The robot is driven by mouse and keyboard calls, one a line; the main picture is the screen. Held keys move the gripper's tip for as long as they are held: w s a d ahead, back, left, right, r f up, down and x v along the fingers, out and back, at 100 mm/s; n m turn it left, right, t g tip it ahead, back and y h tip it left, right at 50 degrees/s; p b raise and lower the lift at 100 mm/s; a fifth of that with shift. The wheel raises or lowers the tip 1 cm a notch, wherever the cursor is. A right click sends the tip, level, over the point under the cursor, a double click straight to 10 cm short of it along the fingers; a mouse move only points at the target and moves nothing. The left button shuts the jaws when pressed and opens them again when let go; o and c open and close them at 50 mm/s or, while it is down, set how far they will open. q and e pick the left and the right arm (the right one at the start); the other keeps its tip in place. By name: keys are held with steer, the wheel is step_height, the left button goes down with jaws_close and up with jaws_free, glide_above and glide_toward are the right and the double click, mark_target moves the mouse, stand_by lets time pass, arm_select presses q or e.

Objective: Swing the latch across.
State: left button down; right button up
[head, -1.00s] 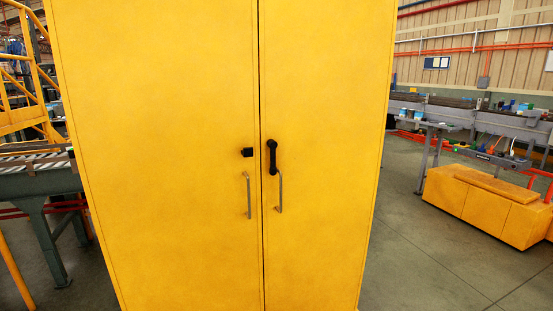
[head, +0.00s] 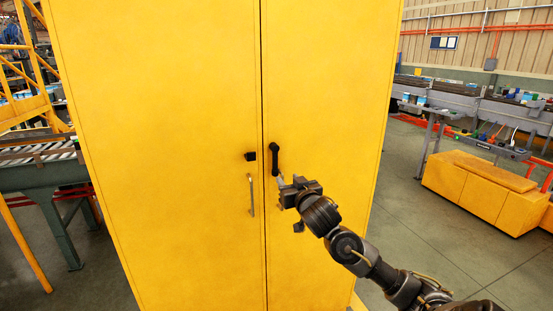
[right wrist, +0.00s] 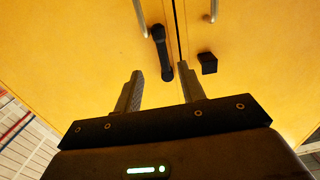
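The latch (head: 274,160) is a black bar hanging upright on the right door of the yellow cabinet, close to the door seam. A small black block (head: 250,156) sits on the left door, left of the latch. My right gripper (head: 283,186) is in front of the right door, near the latch's lower end, and hides most of the right door handle. The right wrist view shows its two fingers open and empty (right wrist: 160,72), with the latch (right wrist: 162,50) apart from them, beyond the tips. The block also shows there (right wrist: 207,62). My left gripper is not in view.
The yellow cabinet (head: 160,80) fills the middle. A metal handle (head: 251,195) stands out from the left door below the block. A roller conveyor (head: 40,165) is at the left. A low yellow box (head: 485,195) stands on the floor at the right, with open floor before it.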

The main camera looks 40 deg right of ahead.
mark_target(276, 162)
steer(key=p+x, duration=0.1)
steer(key=x, duration=0.2)
steer(key=r+p+x, duration=0.1)
steer(key=x, duration=0.2)
steer(key=p+x, duration=0.1)
steer(key=x, duration=0.2)
steer(key=shift+w+a+r, duration=0.1)
steer(key=shift+r, duration=0.3)
steer(key=shift+w+f, duration=0.1)
steer(key=shift+w, duration=0.55)
steer(key=shift+c, duration=0.3)
jaws_close()
